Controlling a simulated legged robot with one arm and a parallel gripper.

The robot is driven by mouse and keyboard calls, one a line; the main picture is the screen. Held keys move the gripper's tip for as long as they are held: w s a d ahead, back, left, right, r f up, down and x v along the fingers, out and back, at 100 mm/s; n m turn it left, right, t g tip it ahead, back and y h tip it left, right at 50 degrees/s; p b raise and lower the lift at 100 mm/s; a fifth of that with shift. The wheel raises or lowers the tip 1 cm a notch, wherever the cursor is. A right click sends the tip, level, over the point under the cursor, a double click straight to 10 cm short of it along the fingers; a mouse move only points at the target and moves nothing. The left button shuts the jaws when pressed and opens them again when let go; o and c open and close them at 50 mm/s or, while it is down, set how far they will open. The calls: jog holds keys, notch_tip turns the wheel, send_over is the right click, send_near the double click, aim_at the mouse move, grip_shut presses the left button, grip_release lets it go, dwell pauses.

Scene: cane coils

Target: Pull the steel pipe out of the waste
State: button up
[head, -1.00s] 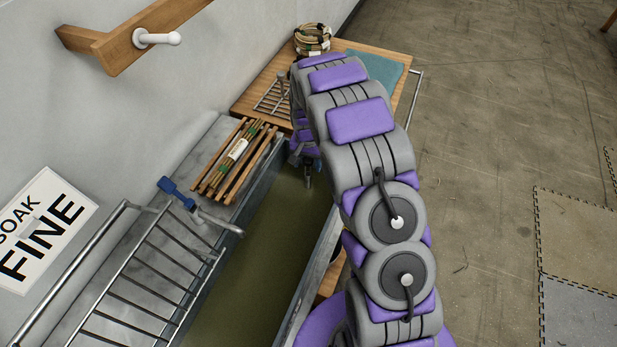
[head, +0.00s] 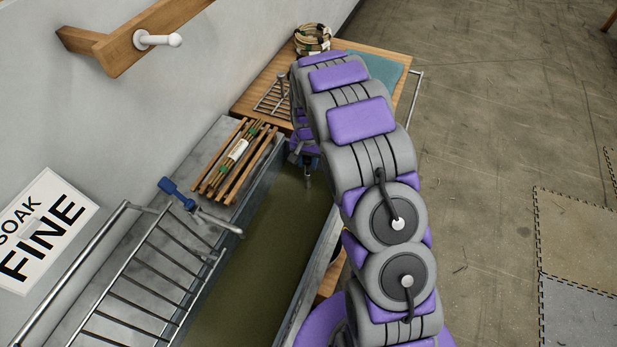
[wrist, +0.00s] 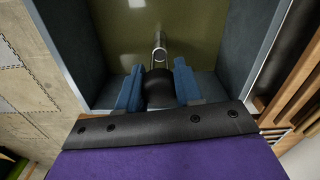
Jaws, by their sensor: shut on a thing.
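The steel pipe (wrist: 160,44) is a short bright tube with a dark lower part (wrist: 160,90) in the wrist view. My gripper (wrist: 159,82) is shut on that dark part, with one blue finger on each side. The pipe's shiny end points over the murky greenish water of the trough. In the head view the pipe (head: 308,182) shows small below my gripper (head: 306,162), at the trough's far end. The waste opening is hidden, and I cannot tell whether the pipe is still seated in it.
The metal trough (head: 322,262) has walls close around my gripper. A wooden slatted rack (head: 213,188) with a cane bundle (head: 233,152), a blue-handled tool (head: 178,194) and a wire rack (head: 150,268) lie left. A wooden table (head: 250,105) with a cane coil (head: 312,39) stands beyond. Open floor lies right.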

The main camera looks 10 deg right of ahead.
jog(key=shift+r+p, duration=1.05)
jog(key=shift+r, duration=2.3)
